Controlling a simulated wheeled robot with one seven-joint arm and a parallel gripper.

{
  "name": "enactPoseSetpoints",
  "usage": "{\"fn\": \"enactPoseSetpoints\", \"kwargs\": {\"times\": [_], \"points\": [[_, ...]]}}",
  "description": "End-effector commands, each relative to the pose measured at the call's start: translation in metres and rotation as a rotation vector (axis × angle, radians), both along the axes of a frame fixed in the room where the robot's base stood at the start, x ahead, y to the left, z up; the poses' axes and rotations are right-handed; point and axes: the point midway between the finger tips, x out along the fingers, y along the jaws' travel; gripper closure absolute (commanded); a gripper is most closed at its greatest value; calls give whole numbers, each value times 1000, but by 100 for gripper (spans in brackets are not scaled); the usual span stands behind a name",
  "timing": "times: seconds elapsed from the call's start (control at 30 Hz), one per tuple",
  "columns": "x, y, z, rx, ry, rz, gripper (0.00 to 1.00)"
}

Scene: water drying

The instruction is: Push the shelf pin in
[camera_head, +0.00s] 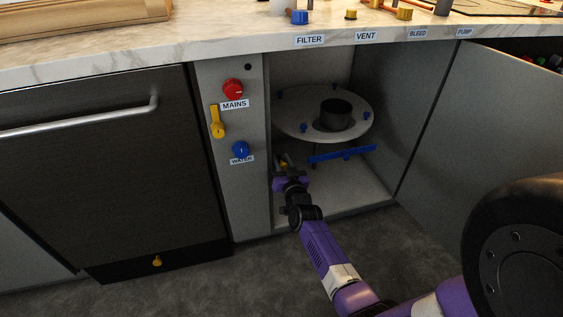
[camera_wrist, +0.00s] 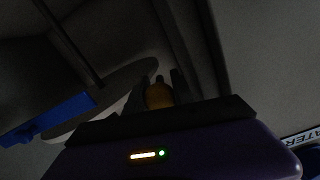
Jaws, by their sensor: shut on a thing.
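My gripper (camera_head: 282,170) reaches into the open cabinet, low, near its left inner wall. In the wrist view my gripper (camera_wrist: 157,84) points away, its two dark fingers on either side of a rounded brass-orange piece. This piece (camera_wrist: 158,96) looks like the shelf pin, and the fingers are shut on it. The picture is dark, and its far end and any hole in front of it are hard to make out. In the head view only a small yellowish bit (camera_head: 283,160) shows by the fingertips. A round pale shelf (camera_head: 298,114) is above the gripper.
A dark cylinder (camera_head: 335,113) and several blue knobs sit on the round shelf. A blue bar (camera_head: 342,154) is right of my gripper, below the shelf. The left panel carries a red knob (camera_head: 233,89), a yellow lever (camera_head: 216,121) and a blue knob (camera_head: 240,149). The cabinet floor (camera_head: 345,187) looks clear.

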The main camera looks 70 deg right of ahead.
Motion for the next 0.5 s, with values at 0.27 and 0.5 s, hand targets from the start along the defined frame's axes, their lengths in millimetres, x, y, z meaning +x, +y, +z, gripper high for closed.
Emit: {"fn": "enactPoseSetpoints", "kwargs": {"times": [0.27,0.5], "points": [[1,-1,0,0,0,1,61],[-4,5,0,0,1,1,61]]}}
